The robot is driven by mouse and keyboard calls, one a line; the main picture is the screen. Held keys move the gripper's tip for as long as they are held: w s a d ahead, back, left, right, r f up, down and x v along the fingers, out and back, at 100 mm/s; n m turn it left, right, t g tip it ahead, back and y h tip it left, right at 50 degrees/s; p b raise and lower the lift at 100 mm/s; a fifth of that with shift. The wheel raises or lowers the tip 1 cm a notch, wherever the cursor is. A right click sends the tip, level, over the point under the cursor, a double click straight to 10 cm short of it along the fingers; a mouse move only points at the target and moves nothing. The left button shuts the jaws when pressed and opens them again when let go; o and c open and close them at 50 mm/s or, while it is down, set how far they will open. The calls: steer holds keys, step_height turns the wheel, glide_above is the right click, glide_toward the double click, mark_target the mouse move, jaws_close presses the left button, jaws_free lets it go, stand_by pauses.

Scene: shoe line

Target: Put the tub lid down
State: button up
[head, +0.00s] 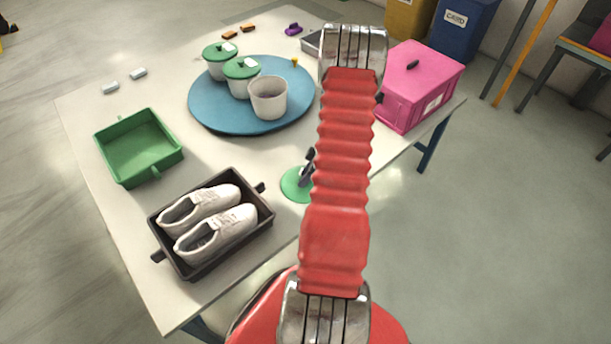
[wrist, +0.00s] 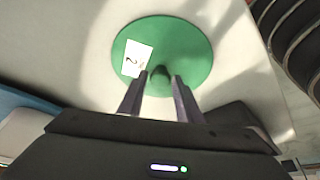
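The tub lid (head: 292,184) is a flat green disc, lying on the table near its front edge in the head view. In the wrist view the lid (wrist: 190,55) shows whole, with a round knob and a white label marked with a dark sign. My gripper (wrist: 160,78) is right over the lid, its two fingers on either side of the knob with a small gap showing at each side. My red arm hides part of the gripper and lid in the head view. An open white tub (head: 268,108) stands without a lid on the blue round plate (head: 210,118).
Two tubs with green lids (head: 220,62) share the blue plate. A green tray (head: 140,150) is at the left; a black tray (head: 166,248) holds two white shoes (head: 215,232). A pink box (head: 425,85) stands at the right. The table (head: 230,155) is clear between plate and trays.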

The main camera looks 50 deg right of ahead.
steer(key=shift+o, duration=1.4)
steer(key=shift+r, duration=0.1)
steer(key=v, duration=1.2)
